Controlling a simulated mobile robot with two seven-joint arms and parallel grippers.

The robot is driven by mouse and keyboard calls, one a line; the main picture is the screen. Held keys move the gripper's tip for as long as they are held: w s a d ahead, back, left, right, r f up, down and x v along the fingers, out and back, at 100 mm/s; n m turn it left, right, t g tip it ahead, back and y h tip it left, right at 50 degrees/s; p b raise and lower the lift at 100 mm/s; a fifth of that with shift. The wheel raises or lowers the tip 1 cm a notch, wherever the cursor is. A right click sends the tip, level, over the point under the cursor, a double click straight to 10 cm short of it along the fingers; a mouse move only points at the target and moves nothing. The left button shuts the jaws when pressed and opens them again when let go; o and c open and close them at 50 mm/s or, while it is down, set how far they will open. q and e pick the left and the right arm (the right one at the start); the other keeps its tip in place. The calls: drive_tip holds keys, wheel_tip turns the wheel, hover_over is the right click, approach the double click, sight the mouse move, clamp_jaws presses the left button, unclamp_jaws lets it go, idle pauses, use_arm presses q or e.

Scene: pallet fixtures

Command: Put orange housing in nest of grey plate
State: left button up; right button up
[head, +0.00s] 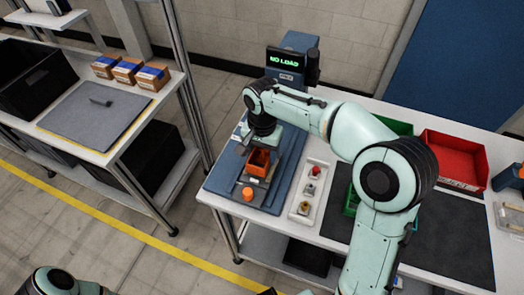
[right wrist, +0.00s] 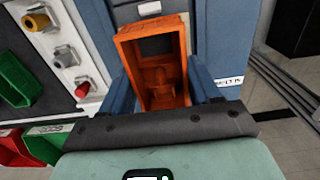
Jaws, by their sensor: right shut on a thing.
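The orange housing (head: 259,162) is an open, box-like part. My right gripper (head: 260,150) is shut on it over the fixture at the left end of the workbench. In the right wrist view the housing (right wrist: 155,65) stands between the two blue fingers, its open side and inner post facing the camera. A grey-blue plate (head: 221,183) lies beneath on the bench. The nest is hidden by the housing and gripper, and I cannot tell whether the housing touches it. Of my left arm only a part shows at the bottom left; its gripper is out of view.
An orange knob (head: 248,194) stands just in front of the housing. A white tray (head: 297,213) with several small fittings lies to the right. A blue tester with a "NO LOAD" display (head: 283,59) stands behind. A red bin (head: 455,156) and green bins are farther right.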

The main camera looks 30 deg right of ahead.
use_arm(q)
drive_tip(key=shift+s+f+b, duration=0.3)
drive_tip(key=shift+f+b, duration=0.1)
drive_tip(key=shift+f, duration=0.1)
use_arm(e)
drive_tip(key=shift+f, duration=1.15)
idle(1.0)
drive_tip(key=o, duration=1.2)
drive_tip(key=shift+r, duration=0.1)
use_arm(q)
drive_tip(key=w+r+p, duration=0.1)
drive_tip(key=r+p, duration=0.1)
drive_tip(key=r, duration=0.1)
drive_tip(key=shift+w, duration=0.4)
use_arm(e)
wheel_tip(320, 180, up, 13)
use_arm(q)
drive_tip(key=shift+f, duration=0.1)
